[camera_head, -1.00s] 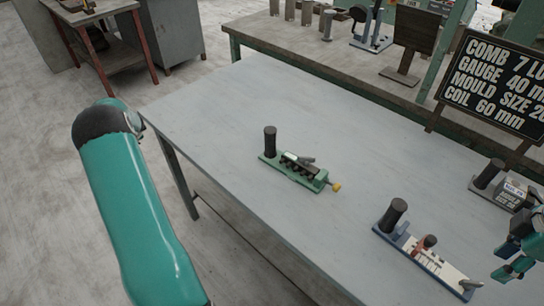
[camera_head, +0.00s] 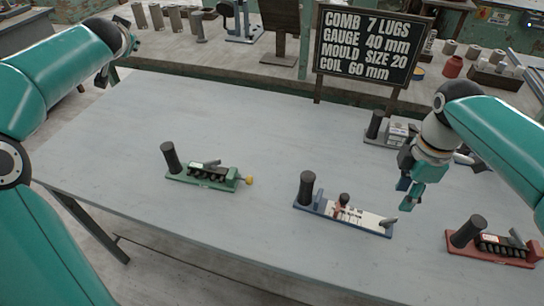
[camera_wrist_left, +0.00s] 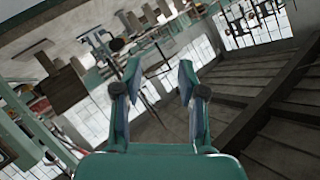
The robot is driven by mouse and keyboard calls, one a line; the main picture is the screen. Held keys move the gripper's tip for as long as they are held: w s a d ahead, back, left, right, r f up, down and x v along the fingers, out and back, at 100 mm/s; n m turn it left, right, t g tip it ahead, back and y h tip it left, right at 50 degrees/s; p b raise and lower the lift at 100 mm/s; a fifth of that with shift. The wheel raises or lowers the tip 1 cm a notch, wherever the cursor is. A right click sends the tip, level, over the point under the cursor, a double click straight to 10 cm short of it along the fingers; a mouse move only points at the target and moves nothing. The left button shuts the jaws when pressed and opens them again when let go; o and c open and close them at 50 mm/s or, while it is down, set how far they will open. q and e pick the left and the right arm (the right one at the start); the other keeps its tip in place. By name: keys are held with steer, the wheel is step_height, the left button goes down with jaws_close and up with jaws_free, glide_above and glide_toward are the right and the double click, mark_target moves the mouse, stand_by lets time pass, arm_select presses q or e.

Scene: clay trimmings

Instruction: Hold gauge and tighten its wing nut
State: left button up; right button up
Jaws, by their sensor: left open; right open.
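The wing nut cannot be made out for certain. My right gripper (camera_head: 410,192) is open and empty, above the table just right of and behind the blue tool. My left gripper (camera_wrist_left: 160,85) is open and empty in the left wrist view. In the head view it is raised at the upper left, far from the tool.
A green tool (camera_head: 203,183) with a yellow knob lies to the left, a red one (camera_head: 490,255) to the right. A grey one (camera_head: 380,137) stands behind my right gripper. A black sign (camera_head: 368,48) reads "GAUGE 40 mm" among its lines. The left part of the table is clear.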

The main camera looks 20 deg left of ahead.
arm_select(q)
steer(key=w+d+r+t+h, duration=0.1)
steer(key=w+d+r+t, duration=0.15)
steer(key=d+r, duration=0.55)
steer(key=w+d+f+n+g+h, duration=0.2)
steer(key=d+f, duration=0.3)
steer(key=d, duration=0.4)
steer(key=w+d+f+n+g+h, duration=0.1)
steer(key=w+d+f+h, duration=0.1)
steer(key=d+f, duration=0.6)
steer(key=n+g+h, duration=0.2)
steer(key=n+g, duration=0.2)
steer(key=g, duration=0.2)
glide_toward(304, 187)
steer(key=x, duration=0.4)
steer(key=w+x, duration=0.1)
steer(key=x, duration=0.8)
steer(key=shift+w+d+f, duration=0.1)
steer(key=shift+w+f, duration=0.1)
steer(key=shift+w, duration=0.1)
jaws_close()
arm_select(e)
steer(key=shift+c, duration=0.7)
